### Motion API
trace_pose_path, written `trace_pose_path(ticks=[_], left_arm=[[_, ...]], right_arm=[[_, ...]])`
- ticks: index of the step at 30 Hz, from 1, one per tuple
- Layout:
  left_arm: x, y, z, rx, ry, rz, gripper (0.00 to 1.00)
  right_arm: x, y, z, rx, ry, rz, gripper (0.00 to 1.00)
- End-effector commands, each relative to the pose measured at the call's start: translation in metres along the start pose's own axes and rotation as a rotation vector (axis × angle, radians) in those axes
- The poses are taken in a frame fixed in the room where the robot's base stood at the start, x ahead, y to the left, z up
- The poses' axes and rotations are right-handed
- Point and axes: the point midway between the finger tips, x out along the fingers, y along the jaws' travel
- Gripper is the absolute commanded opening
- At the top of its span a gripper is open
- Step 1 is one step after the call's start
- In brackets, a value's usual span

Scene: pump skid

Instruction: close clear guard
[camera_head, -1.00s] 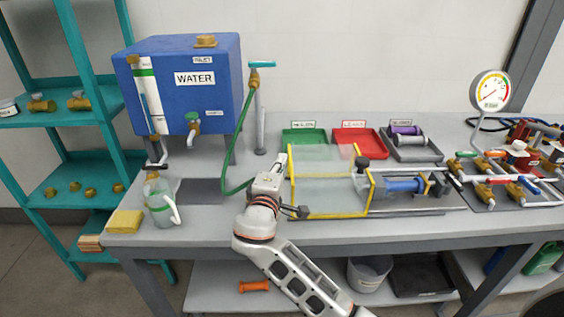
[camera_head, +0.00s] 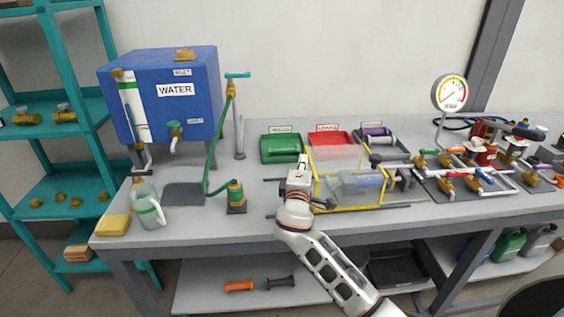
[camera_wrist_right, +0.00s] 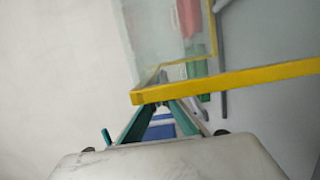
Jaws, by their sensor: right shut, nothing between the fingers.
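My right gripper (camera_head: 303,160) is at the guard's left end and is shut with nothing held. In the right wrist view, the yellow frame bar (camera_wrist_right: 235,86) crosses just ahead of the closed fingertips (camera_wrist_right: 163,104); they look to be against it or very near. The clear panel (camera_wrist_right: 155,35) shows beyond the bar. My left gripper is not in view.
Green (camera_head: 281,150) and red (camera_head: 334,140) trays stand behind the guard. A gauge (camera_head: 450,93) and valve pipework stand to the right. A blue water tank (camera_head: 165,95) is behind.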

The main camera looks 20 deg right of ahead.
Motion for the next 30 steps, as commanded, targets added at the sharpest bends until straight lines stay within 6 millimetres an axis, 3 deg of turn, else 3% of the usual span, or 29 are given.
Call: trace_pose_path(ticks=[1, 3, 12, 19, 30], left_arm=[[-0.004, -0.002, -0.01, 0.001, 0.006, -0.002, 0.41], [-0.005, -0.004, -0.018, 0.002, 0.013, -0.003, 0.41], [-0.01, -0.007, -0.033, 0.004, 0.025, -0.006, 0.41], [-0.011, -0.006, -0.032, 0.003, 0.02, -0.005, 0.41], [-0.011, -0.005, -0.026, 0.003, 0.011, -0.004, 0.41]], right_arm=[[0.004, 0.004, 0.019, -0.004, -0.005, 0.0, 0.0], [0.009, 0.003, 0.037, -0.003, -0.004, 0.0, 0.0], [0.022, 0.001, 0.089, -0.002, -0.003, 0.0, 0.0], [0.025, 0.0, 0.102, -0.001, -0.002, -0.001, 0.0], [0.026, 0.0, 0.105, -0.004, -0.008, -0.001, 0.0]])
